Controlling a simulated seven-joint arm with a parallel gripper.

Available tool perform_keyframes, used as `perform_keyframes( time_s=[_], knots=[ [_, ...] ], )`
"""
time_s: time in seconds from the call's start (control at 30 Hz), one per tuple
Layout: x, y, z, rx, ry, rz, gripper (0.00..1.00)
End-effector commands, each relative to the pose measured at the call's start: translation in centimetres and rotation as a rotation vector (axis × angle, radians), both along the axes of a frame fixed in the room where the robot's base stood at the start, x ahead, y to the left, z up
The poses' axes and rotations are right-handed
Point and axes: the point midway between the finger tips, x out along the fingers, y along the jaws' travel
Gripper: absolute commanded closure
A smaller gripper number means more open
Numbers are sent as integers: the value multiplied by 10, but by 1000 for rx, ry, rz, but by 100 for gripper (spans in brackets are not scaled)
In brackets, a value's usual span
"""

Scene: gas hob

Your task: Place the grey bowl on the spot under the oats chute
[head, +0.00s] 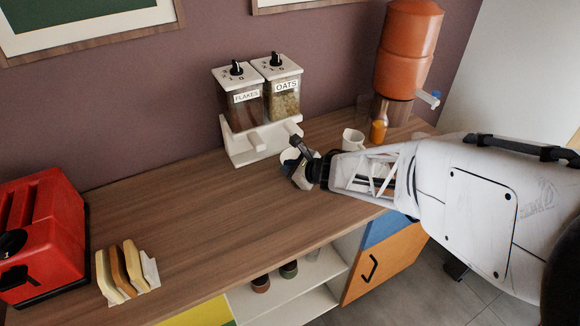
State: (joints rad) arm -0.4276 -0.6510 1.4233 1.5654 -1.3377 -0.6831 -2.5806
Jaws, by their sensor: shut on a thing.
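The dispenser has a flakes hopper (240,100) on the left and an oats hopper (284,97) on the right, on a white stand (238,152). The oats chute (293,129) points out toward the front. My gripper (297,165) is low over the counter, just in front of and below the oats chute. It is shut on the grey bowl (288,155), of which only a pale edge shows behind the fingers. The spot under the chute is hidden by the gripper and bowl. I cannot tell whether the bowl touches the counter.
A white mug (352,139), an orange bottle (379,127) and an orange water dispenser (407,45) stand behind my arm. A red toaster (45,235) and bread slices in a rack (120,272) are at the left. The wooden counter (195,215) between is clear.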

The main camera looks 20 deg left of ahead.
Motion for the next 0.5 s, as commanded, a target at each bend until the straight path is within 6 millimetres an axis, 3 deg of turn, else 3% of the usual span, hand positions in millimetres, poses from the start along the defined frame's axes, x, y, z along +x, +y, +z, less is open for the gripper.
perform_keyframes(
  time_s=[0.43,0.47,0.5],
  knots=[
    [0,0,-3,0,-1,0,100],
    [0,0,-3,0,-1,0,87],
    [0,0,-3,0,-1,0,81]
  ],
)
